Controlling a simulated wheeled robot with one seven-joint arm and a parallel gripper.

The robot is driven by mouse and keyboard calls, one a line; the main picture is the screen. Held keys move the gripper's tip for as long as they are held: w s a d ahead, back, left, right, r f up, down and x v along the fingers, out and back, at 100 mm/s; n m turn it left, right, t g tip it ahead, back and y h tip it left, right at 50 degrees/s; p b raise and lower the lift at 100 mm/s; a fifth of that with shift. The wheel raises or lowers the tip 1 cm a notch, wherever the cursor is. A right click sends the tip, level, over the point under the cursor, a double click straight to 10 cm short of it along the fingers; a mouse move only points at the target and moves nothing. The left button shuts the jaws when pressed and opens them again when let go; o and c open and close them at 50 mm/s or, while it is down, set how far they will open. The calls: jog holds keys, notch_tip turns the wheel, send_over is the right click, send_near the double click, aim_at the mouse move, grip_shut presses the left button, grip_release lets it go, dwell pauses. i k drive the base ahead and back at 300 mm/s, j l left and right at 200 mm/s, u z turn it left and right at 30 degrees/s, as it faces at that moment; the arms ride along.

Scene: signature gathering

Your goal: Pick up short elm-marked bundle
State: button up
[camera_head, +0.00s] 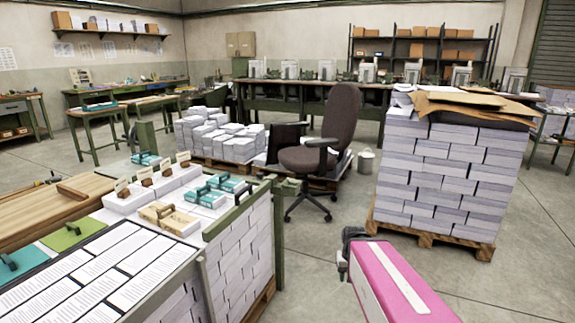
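Several small bundles with clamps or handles lie on the white paper stack at the left. Teal-clamped bundles (205,196) sit at its right side, with another teal one (146,158) behind. A tan-clamped bundle (168,218) lies at the front. Several bundles with brown pieces and small upright cards (147,182) stand along the back. The card markings are too small to read, so I cannot tell which bundle is elm-marked or short. A dark end part, likely my gripper (346,252), shows beside a pink arm part at the lower right, apart from the bundles. Its fingers are not clear.
A pallet of paper stacks (440,178) stands at the right, with brown sheets on top. An office chair (330,150) and a bucket (366,160) stand behind. Printed sheets (95,275) and a wooden board (50,212) lie at the left. Floor is clear in the middle.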

aim_at(203, 196)
jog(key=k+l+u, duration=0.1)
jog(key=u, duration=1.15)
jog(key=i+l+z, duration=0.1)
jog(key=i+l, duration=0.4)
jog(key=l, duration=0.15)
jog(key=l+z, duration=0.1)
jog(key=l, duration=0.15)
jog(key=k+l+z, duration=0.2)
jog(key=k+l, duration=0.15)
jog(key=i+j+u, duration=0.3)
jog(key=i+j, duration=0.15)
jog(key=i, duration=0.05)
